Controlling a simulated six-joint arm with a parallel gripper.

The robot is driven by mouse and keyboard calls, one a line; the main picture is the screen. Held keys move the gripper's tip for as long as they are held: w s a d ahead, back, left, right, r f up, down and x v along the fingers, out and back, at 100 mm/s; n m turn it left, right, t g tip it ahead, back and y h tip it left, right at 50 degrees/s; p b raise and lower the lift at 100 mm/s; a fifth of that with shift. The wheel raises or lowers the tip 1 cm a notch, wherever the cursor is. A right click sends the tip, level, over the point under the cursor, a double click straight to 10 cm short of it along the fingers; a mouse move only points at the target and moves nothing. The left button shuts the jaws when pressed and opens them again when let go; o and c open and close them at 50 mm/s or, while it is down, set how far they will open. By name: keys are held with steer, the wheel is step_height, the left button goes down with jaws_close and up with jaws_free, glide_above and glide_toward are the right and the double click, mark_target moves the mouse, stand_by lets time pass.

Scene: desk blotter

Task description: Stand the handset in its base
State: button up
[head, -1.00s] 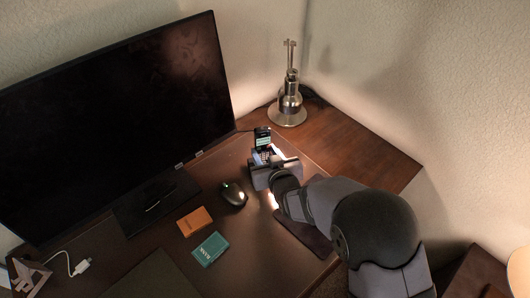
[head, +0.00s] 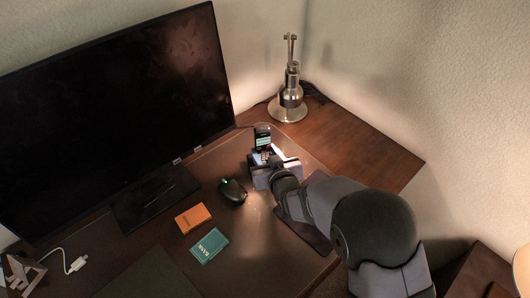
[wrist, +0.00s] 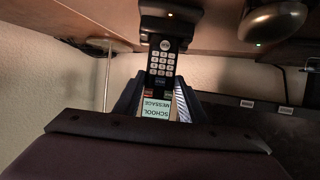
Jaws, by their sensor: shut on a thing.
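The handset (head: 262,139) is a black phone with a lit screen and pale keypad, upright in the head view. In the wrist view the handset (wrist: 162,62) appears inverted, its keypad end toward the dark base (wrist: 171,14), which shows a small orange light. The handset's lower end meets the base there; I cannot tell how deeply it sits. My gripper (wrist: 158,100) is shut on the handset, with a finger on each side near the screen. In the head view my gripper (head: 264,168) largely hides the base.
A black mouse (head: 232,191) lies just left of my gripper. An orange box (head: 193,218) and a teal box (head: 209,246) lie nearer the front. The monitor (head: 110,110) stands at left, and a metal lamp (head: 289,97) stands behind. The desk at right (head: 365,145) is clear.

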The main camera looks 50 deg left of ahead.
steer(key=shift+f, duration=0.2)
steer(key=o, duration=1.3)
steer(key=shift+b+v, duration=0.9)
steer(key=shift+v, duration=2.8)
steer(key=shift+w, duration=0.1)
